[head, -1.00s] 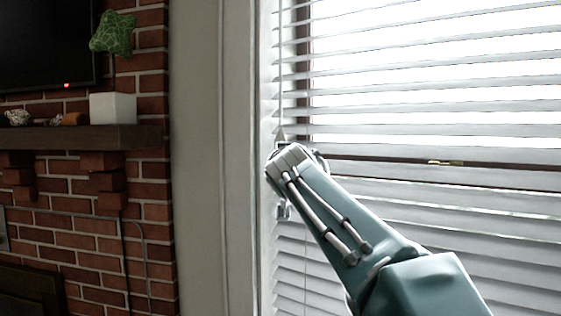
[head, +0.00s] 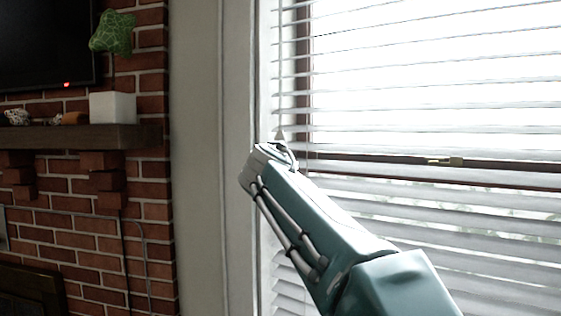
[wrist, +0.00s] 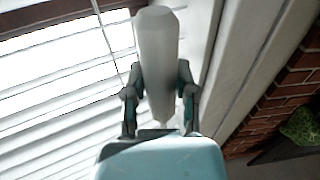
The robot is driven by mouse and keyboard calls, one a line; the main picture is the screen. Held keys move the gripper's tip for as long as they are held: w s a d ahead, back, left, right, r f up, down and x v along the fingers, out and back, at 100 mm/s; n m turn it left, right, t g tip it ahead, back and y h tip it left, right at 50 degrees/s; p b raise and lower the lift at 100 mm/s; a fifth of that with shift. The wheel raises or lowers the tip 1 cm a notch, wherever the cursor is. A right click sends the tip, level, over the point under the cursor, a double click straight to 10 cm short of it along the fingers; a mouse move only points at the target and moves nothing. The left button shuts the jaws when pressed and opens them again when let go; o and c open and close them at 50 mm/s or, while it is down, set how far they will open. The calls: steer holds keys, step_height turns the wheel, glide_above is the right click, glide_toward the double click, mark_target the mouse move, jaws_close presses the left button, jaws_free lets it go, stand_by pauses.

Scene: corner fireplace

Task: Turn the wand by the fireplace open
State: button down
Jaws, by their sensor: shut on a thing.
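The wand (wrist: 157,40) is a pale, translucent faceted handle in the wrist view. It stands between the two fingers of my gripper (wrist: 160,72), which is shut on it. The blind's slats are tilted, with bright light in wide gaps across the upper part. The lower slats show narrower gaps with hints of the outside.
A brick fireplace wall (head: 95,255) stands at the left, with a wooden mantel (head: 70,138) holding a white pot (head: 112,107) with a green plant. A pale window frame (head: 205,200) lies between.

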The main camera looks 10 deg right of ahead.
steer(key=shift+a+m+g+h, duration=0.1)
steer(key=shift+m+g+h, duration=0.7)
steer(key=shift+h, duration=0.45)
steer(key=shift+m+g+h, duration=0.5)
steer(key=shift+m+h, duration=0.5)
steer(key=shift+h, duration=0.25)
steer(key=shift+c, duration=2)
jaws_free()
steer(key=shift+a, duration=0.1)
steer(key=v, duration=1.2)
steer(key=shift+w+a, duration=0.2)
steer(key=shift+a, duration=0.05)
steer(key=shift+f, duration=0.1)
